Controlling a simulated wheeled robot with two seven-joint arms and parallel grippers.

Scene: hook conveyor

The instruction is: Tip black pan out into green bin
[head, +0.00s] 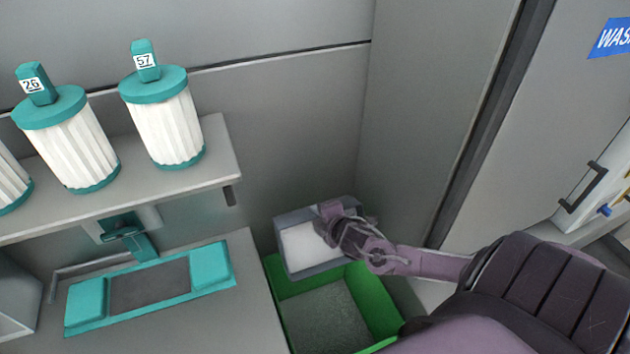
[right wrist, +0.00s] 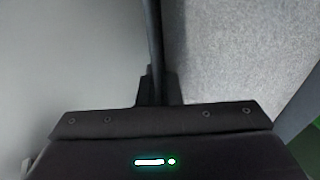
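The pan (head: 309,271) shows in the head view as a dark grey rectangular box with a pale, whitish inside. It is held over the back part of the green bin (head: 380,297), and its open side faces my camera. My right gripper (head: 327,222) is at the pan's right side and appears shut on its wall. In the right wrist view the wall runs as a dark upright strip (right wrist: 154,45) between the fingers, with a speckled pale grey surface (right wrist: 225,55) to its right. The green bin's floor looks grey and grainy. My left gripper is not in view.
A shelf (head: 215,160) at left carries white ribbed canisters (head: 75,150) with teal lids and number tags. Below it, a counter (head: 245,262) holds a teal-ended tray (head: 150,287), left of the bin. A grey wall panel (head: 430,100) stands close behind the right gripper.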

